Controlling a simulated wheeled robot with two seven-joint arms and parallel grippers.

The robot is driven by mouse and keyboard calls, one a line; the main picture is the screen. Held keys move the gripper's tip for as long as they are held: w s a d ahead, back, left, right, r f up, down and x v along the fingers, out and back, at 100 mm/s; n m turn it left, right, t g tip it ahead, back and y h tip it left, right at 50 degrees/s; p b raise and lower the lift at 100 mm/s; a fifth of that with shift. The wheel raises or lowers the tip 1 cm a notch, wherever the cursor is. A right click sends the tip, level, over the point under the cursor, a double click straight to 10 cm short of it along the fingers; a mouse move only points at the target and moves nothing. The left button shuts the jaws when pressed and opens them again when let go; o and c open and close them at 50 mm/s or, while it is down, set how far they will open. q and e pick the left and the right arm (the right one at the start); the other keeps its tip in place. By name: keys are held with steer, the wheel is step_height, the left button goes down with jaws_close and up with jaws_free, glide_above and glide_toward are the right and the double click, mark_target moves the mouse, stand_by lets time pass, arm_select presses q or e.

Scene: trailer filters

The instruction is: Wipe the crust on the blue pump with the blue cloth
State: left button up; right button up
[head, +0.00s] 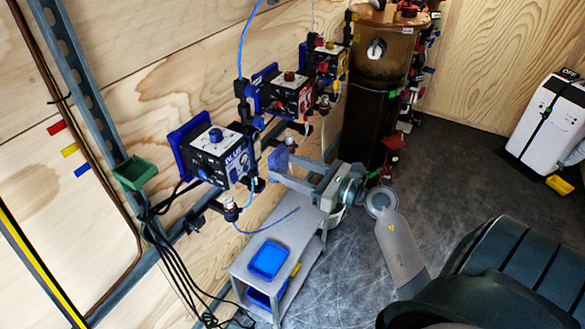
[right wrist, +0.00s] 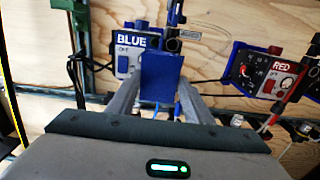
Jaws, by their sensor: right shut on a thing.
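The blue pump (head: 215,155) is mounted on the wooden wall, with a blue backing plate and a blue knob on top. In the right wrist view its "BLUE" label (right wrist: 131,40) shows behind and left of the cloth. My right gripper (head: 284,172) is shut on the blue cloth (head: 278,159), to the right of the blue pump in the head view and apart from it. In the right wrist view the cloth (right wrist: 161,76) stands up between the two fingers and hides part of the pump. I cannot make out the crust. My left gripper is not in view.
The red pump (head: 290,97) and a yellow pump (head: 330,65) are farther along the wall. A grey cart (head: 305,240) with a blue tray (head: 268,259) stands below. Blue tubing and black cables hang nearby. A dark cylinder (head: 372,125) stands behind my right arm.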

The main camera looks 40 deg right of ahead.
steer(key=shift+p+x, duration=0.35)
steer(key=shift+x, duration=2.05)
steer(key=shift+x, duration=0.95)
steer(key=d, duration=0.2)
steer(key=w+d+b, duration=0.1)
steer(key=shift+w+d+b, duration=0.15)
steer(key=shift+d+b, duration=0.15)
steer(key=shift+d, duration=0.1)
steer(key=shift+w+a, duration=0.1)
steer(key=shift+a, duration=0.1)
